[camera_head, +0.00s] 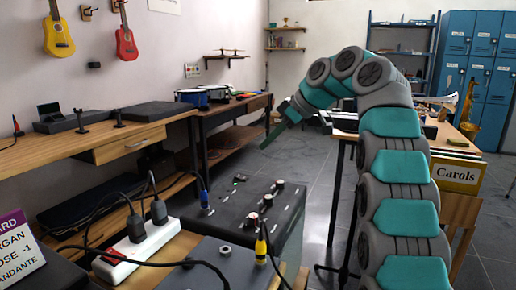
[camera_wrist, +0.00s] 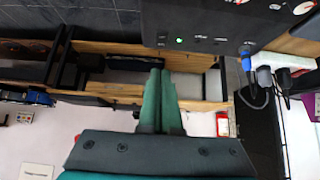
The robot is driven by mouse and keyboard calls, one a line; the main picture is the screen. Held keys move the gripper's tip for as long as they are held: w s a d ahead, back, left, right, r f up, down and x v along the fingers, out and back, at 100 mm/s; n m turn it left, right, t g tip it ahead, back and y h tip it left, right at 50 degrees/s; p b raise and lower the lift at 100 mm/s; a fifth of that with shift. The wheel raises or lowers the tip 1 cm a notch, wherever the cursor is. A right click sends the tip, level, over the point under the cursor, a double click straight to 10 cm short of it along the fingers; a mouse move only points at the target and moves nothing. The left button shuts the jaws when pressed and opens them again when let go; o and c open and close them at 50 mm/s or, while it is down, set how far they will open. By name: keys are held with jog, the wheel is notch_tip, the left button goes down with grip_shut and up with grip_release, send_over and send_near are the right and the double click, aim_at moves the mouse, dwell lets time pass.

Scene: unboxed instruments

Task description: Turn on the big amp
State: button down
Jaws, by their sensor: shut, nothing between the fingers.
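The big amp (camera_head: 232,208) is a black box on the floor side of the bench, with several knobs, a blue plug and a small green light (camera_head: 235,180) on its top panel. In the wrist view the amp (camera_wrist: 215,20) fills the upper right, and its green light (camera_wrist: 179,41) glows beside a small black switch-like part (camera_wrist: 161,40). My gripper (camera_head: 266,146) is above and behind the amp's far end, apart from it. In the wrist view its teal fingers (camera_wrist: 155,74) are together and empty, below the panel.
A smaller grey box (camera_head: 212,262) with a yellow plug (camera_head: 261,246) stands in front of the amp. A white power strip (camera_head: 135,250) with black plugs and cables is to its left. A wooden desk (camera_head: 70,155) runs along the left wall. Grey floor is open beyond the amp.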

jog(key=p+v, duration=0.1)
jog(key=v, duration=0.3)
jog(key=shift+s+d+f, duration=0.1)
jog(key=shift+d+f, duration=0.05)
jog(key=shift+f, duration=0.1)
jog(key=s+d+f+m+h, duration=0.1)
jog(key=s+f+m, duration=0.2)
jog(key=s, duration=0.2)
jog(key=s+d+f+m+g+h, duration=0.1)
jog(key=s+d+f+m, duration=0.1)
jog(key=s+f+m, duration=0.1)
jog(key=s+d+f+m+h, duration=0.1)
jog(key=s+f+m, duration=0.2)
jog(key=s, duration=0.5)
jog(key=shift+d+f+g, duration=0.15)
jog(key=shift+f+g, duration=0.15)
jog(key=shift+f, duration=0.55)
jog(key=s+d+f+m+g+h, duration=0.1)
jog(key=s+d+f, duration=0.2)
jog(key=s+f, duration=0.3)
jog(key=s+d+f+m+g+h, duration=0.1)
jog(key=s+f, duration=0.6)
jog(key=s, duration=0.7)
jog(key=s+d+f+m+g+h, duration=0.1)
jog(key=s+d+f+m+h, duration=0.1)
jog(key=s+d+f, duration=0.4)
jog(key=s+m, duration=0.1)
jog(key=s, duration=0.3)
jog(key=shift+s+f+h, duration=0.35)
jog(key=shift+s+h, duration=0.05)
